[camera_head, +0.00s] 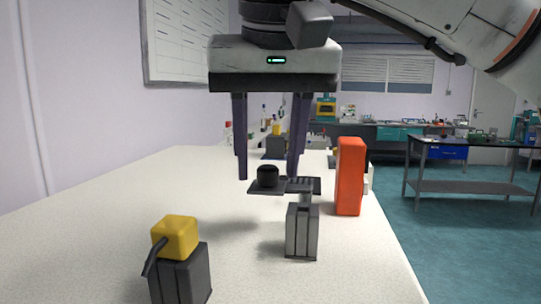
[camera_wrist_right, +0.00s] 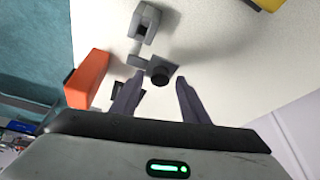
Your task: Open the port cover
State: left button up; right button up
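A black round knob (camera_head: 267,174) stands on a small dark plate (camera_head: 258,189), which sits by a grey upright block (camera_head: 301,232) on the white table; I cannot tell for certain which part is the port cover. My right gripper (camera_head: 268,167) is open and empty, pointing down, with its two fingers left and right of the knob. In the right wrist view, the knob (camera_wrist_right: 160,76) lies between the fingertips of the gripper (camera_wrist_right: 160,84), with a gap on both sides. Whether the fingertips are level with it is unclear. My left gripper is not in view.
An orange-red block (camera_head: 350,176) stands right of the plate, near the table's right edge. A yellow-topped dark block (camera_head: 175,238) with a black lever stands at the front left. The white table (camera_head: 90,215) is clear at left. More equipment stands at the far end.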

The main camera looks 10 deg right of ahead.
jog(key=v, duration=1)
jog(key=shift+r, duration=0.2)
jog(key=shift+f, duration=0.1)
